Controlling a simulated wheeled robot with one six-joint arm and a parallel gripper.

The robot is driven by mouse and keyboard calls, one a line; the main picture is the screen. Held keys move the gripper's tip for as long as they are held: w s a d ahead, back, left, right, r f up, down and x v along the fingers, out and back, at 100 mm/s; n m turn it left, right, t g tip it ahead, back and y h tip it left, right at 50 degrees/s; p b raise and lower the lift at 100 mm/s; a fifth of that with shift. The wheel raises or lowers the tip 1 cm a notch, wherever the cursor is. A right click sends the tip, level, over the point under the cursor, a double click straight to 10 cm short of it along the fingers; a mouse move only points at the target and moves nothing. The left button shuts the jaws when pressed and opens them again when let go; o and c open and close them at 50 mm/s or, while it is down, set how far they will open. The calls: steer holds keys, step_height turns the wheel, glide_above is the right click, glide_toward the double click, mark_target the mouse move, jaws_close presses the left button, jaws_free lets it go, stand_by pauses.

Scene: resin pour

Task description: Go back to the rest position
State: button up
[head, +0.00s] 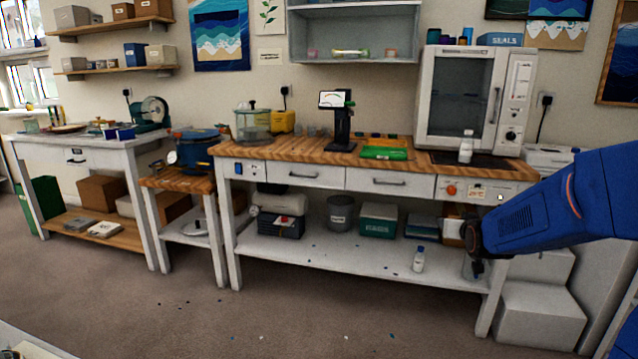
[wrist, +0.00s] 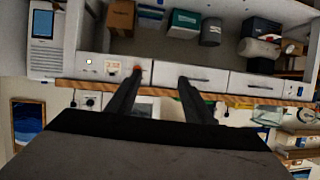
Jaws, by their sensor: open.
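My blue arm reaches in from the right in the head view. My gripper (head: 476,266) hangs in front of the right end of the wood-topped workbench (head: 290,152), at about the height of its drawers and lower shelf. In the wrist view, the picture is upside down and the two dark fingers of my gripper (wrist: 159,78) stand apart with nothing between them. The drawer fronts show beyond the fingertips. Part of the lower shelf's right end is hidden behind my gripper.
A white oven-like cabinet (head: 473,97) and a white bottle (head: 466,147) stand on the bench's right end. A small bottle (head: 419,260) is on the lower shelf. White boxes (head: 541,314) are stacked at the right, close to my arm. The floor (head: 300,318) in front is mostly clear.

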steer(key=s+a+f+g, duration=0.1)
steer(key=s+a+g, duration=0.2)
steer(key=s, duration=1.1)
steer(key=s+a+f+n+g+y, duration=0.1)
steer(key=s+a+f+g, duration=0.1)
steer(key=s, duration=1.2)
steer(key=s+a+f+n+g+y, duration=0.1)
steer(key=s+a+g, duration=0.2)
steer(key=s, duration=1.2)
steer(key=a, duration=0.3)
steer(key=shift+f+g, duration=0.35)
steer(key=shift+g, duration=0.05)
